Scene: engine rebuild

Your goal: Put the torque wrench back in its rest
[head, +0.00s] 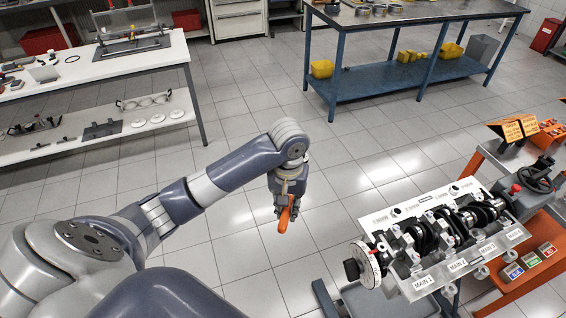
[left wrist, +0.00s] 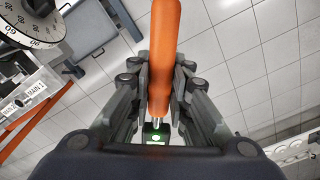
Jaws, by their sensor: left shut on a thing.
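My left gripper (head: 284,201) is shut on the orange handle of the torque wrench (head: 284,220). It holds the wrench over open floor, left of the crankshaft stand. In the left wrist view the orange handle (left wrist: 166,50) runs up between the two fingers of the gripper (left wrist: 158,80), with a short metal part and a green-lit piece near the palm. The rest of the wrench is hidden or out of frame. I cannot make out the wrench's rest for certain. My right gripper is not in view.
A crankshaft (head: 435,238) lies on a white-plated stand at the right, with a dial wheel (head: 366,265) at its near end. An orange cart (head: 545,245) stands beyond it. A white bench (head: 120,66) is at left, a blue-framed table (head: 400,18) at back. The floor between is clear.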

